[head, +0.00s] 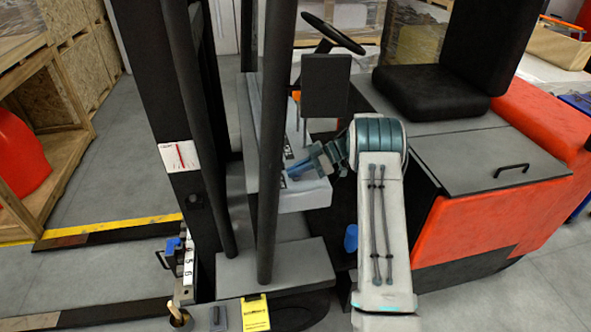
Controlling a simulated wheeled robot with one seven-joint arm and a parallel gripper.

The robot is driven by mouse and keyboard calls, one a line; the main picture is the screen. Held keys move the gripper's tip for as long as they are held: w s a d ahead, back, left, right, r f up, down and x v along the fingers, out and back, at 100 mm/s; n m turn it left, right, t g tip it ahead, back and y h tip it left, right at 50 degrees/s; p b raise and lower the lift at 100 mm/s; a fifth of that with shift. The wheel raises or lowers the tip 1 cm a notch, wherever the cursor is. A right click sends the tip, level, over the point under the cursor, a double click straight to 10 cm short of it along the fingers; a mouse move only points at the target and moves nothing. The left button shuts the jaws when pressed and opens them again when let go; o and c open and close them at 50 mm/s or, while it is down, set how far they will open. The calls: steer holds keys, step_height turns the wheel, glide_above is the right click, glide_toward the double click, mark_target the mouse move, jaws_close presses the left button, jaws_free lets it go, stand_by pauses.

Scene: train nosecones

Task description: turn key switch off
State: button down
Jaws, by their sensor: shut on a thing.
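My gripper (292,173) reaches left from my arm to the light grey console (307,199) of the forklift, below the steering wheel. Its fingers are shut at the console's face and top edge, on the key switch. The key switch itself is hidden by the fingers and too small to make out, so its turned position cannot be told. Small dark fittings show on the console beside the fingertips.
A dark mast post (273,140) stands close left of my gripper. A dark panel (325,85) and the steering wheel (334,34) are above it. The black seat (432,92) and red forklift body (492,205) are right. Open floor (110,180) lies left.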

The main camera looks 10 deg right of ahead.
stand_by(0.3)
steer(key=c, duration=1.6)
jaws_free()
steer(key=shift+d, duration=0.15)
steer(key=b+v, duration=0.3)
steer(key=v, duration=1)
steer(key=shift+d+b, duration=0.25)
steer(key=shift+b, duration=0.05)
steer(key=shift+a, duration=0.1)
